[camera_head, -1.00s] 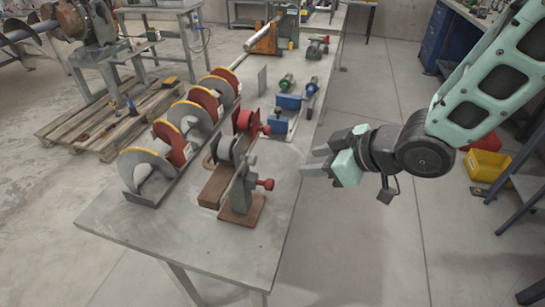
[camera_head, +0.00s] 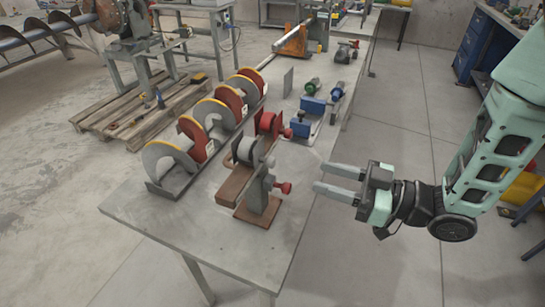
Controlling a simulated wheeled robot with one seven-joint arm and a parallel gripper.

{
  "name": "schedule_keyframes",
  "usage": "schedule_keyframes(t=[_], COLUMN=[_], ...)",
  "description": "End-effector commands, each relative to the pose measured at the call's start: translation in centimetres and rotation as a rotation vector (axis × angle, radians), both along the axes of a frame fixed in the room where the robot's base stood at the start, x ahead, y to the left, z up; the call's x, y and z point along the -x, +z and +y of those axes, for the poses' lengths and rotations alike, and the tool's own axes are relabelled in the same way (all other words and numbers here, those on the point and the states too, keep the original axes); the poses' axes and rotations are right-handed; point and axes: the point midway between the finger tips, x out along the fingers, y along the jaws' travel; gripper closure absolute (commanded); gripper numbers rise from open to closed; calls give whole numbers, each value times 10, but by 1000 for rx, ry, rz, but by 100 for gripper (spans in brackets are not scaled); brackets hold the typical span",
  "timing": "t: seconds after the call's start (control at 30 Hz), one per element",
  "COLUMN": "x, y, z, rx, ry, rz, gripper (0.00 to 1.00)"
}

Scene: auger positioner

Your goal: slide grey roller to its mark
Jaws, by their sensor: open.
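A grey roller (camera_head: 247,149) sits in a small fixture on the grey table. It is between a red stand (camera_head: 268,124) behind and a grey stand (camera_head: 258,192) in front, each with a red knob on its right. The fixture has brown base blocks (camera_head: 232,189). I cannot make out the roller's mark. My gripper (camera_head: 322,177) is open and empty, to the right of the fixture near the table's right edge. Its fingers point left toward the front stand's red knob (camera_head: 285,187), with a gap between.
Grey and red auger flights (camera_head: 171,163) lie in a tray along the table's left side. The table's front (camera_head: 215,250) is bare. A wooden pallet (camera_head: 115,118) lies on the floor at left.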

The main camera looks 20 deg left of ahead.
Motion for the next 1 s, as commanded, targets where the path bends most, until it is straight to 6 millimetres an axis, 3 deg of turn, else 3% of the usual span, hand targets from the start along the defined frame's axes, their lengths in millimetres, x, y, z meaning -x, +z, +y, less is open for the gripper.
schedule_keyframes(t=[0.3, 0.5, 0.7, 1.0], x=[-3, -7, -9, -10], y=[2, 2, 1, 0], z=[68, 102, 119, 121], rx=[0, 0, 1, 1], ry=[4, 2, 0, -2], rz=[1, 1, 0, 1], gripper=[59, 59, 59, 59])
